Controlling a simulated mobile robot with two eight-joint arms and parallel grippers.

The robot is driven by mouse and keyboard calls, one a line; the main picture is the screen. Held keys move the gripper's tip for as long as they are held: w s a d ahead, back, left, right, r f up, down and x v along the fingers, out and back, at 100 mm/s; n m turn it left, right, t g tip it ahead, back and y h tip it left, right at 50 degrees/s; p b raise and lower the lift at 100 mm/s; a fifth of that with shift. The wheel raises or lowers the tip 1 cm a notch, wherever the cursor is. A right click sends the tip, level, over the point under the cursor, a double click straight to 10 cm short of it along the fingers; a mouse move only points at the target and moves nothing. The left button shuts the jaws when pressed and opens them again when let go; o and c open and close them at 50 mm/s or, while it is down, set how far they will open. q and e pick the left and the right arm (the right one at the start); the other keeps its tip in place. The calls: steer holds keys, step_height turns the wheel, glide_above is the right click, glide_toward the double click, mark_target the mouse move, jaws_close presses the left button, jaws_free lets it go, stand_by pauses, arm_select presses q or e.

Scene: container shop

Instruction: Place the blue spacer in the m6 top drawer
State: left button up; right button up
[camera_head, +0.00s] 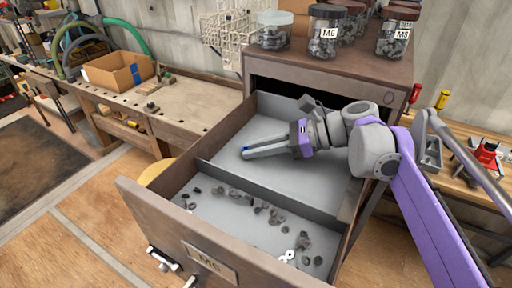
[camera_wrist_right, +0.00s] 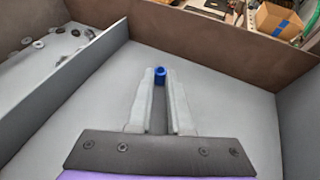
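The blue spacer (camera_wrist_right: 160,76) is a small blue cylinder between the fingertips of my right gripper (camera_wrist_right: 160,84). It shows as a small blue spot in the head view (camera_head: 245,148). My right gripper (camera_head: 245,152) is shut on the spacer, inside the open drawer and over its rear compartment. The drawer (camera_head: 160,206) carries an M6 label (camera_head: 209,261) on its brown front. A grey divider (camera_head: 265,183) splits it; the rear compartment's visible floor is bare. I cannot tell whether the spacer touches that floor. My left gripper is not in view.
Several dark nuts and washers (camera_head: 262,208) lie in the front compartment. Jars, one marked M6 (camera_head: 326,33) and one marked M5 (camera_head: 394,38), stand on the cabinet (camera_head: 345,62). A workbench (camera_head: 185,107) with a cardboard box (camera_head: 118,72) stands at left.

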steer(key=o, duration=0.4)
steer(key=shift+c, duration=0.2)
steer(key=shift+r, duration=0.1)
steer(key=shift+d+r, duration=0.15)
steer(key=shift+r, duration=0.05)
steer(key=v, duration=0.7)
